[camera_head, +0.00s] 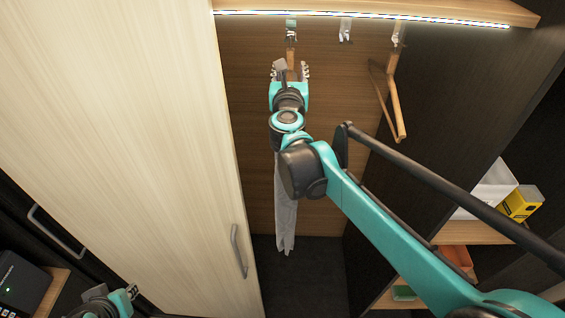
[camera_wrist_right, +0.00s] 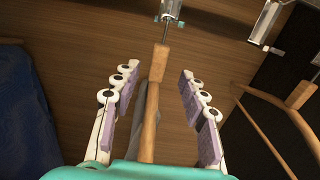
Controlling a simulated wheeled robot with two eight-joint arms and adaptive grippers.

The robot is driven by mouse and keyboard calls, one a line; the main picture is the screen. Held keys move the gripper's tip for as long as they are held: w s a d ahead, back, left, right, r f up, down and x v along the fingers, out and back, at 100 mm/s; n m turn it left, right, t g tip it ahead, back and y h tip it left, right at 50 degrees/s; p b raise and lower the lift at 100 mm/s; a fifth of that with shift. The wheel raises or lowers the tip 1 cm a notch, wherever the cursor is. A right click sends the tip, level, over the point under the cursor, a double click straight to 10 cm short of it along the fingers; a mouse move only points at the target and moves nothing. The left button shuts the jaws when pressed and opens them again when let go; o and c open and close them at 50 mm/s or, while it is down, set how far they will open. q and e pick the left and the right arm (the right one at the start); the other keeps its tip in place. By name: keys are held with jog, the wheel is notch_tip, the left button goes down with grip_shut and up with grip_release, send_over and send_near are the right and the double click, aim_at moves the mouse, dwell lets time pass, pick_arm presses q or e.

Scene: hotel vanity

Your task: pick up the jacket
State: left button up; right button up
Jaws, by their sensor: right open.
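A pale grey garment (camera_head: 285,205) hangs narrow and edge-on below my right gripper in the head view; its upper part is hidden by my arm. I cannot tell for sure that it is the jacket. Its wooden hanger (camera_wrist_right: 153,100) hangs from a metal hook (camera_wrist_right: 170,12). In the wrist view, grey cloth (camera_wrist_right: 138,112) shows beside the hanger. My right gripper (camera_head: 290,70) is open, its fingers on either side of the hanger with gaps, also in the wrist view (camera_wrist_right: 158,76). My left gripper (camera_head: 131,291) is low at the left; its jaw state is unclear.
A second, bare wooden hanger (camera_head: 392,95) hangs to the right, and another hook (camera_head: 345,30) is empty. Dark blue cloth (camera_wrist_right: 25,110) shows at the left of the wrist view. A pale cabinet door (camera_head: 120,130) stands left; shelves with a yellow box (camera_head: 521,203) stand right.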

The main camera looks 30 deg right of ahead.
aim_at(290, 60)
jog(key=shift+w+d+r, duration=0.15)
jog(key=shift+w+d, duration=0.35)
jog(key=x, duration=0.2)
jog(key=p+x, duration=0.1)
jog(key=x, duration=0.2)
jog(key=shift+w+a+f, duration=0.1)
jog(key=shift+w+f, duration=0.15)
jog(key=shift+w, duration=0.15)
jog(key=shift+s, duration=0.1)
jog(key=shift+c, duration=0.4)
jog(key=shift+a, duration=0.1)
grip_shut()
